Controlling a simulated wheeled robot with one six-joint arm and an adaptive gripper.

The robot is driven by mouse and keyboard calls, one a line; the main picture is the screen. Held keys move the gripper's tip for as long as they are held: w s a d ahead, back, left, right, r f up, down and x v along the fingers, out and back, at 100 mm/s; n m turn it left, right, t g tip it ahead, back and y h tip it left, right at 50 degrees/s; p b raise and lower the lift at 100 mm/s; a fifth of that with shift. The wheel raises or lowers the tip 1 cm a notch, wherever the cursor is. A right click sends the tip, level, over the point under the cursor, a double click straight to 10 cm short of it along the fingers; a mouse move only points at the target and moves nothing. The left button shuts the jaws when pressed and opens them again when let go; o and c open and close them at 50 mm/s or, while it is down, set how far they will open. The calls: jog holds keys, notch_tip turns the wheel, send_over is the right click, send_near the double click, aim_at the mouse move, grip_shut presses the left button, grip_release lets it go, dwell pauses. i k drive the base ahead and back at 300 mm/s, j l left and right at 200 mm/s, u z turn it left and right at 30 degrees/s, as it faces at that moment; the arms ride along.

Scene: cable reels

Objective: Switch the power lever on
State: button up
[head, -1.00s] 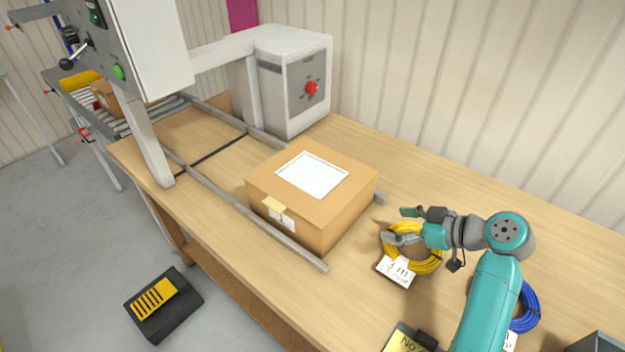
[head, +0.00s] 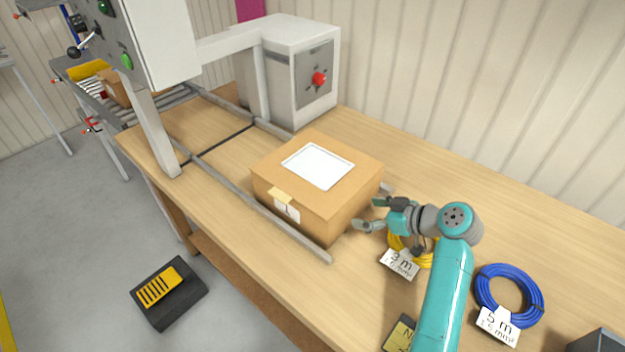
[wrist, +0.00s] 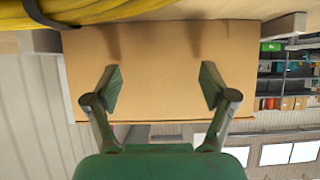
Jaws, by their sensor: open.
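A lever with a black ball knob (head: 74,52) sticks out from the side of the grey control cabinet (head: 160,45) at the upper left of the head view. It looks like the power lever, but its on or off position cannot be told. A green button (head: 126,61) sits near it on the same panel. My gripper (head: 370,214) is open and empty, far to the right of the lever, beside the cardboard box (head: 335,212). In the wrist view my open gripper (wrist: 161,88) faces the box's side (wrist: 160,55); the lever does not show there.
The box stands on the wooden bench (head: 440,165) by metal guide rails (head: 250,204). A yellow cable coil (head: 428,259) lies under my gripper, a blue coil (head: 530,290) to the right. A grey housing with a red knob (head: 319,79) stands behind. A black pedal (head: 168,293) lies on the floor.

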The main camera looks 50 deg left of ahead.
aim_at(73, 52)
jog(key=k+j, duration=0.1)
jog(key=j, duration=0.95)
jog(key=k+j, duration=0.15)
jog(key=j, duration=0.4)
jog(key=k+j, duration=0.1)
jog(key=j, duration=0.45)
jog(key=l+z, duration=0.1)
jog(key=k+l, duration=0.05)
jog(key=l, duration=0.05)
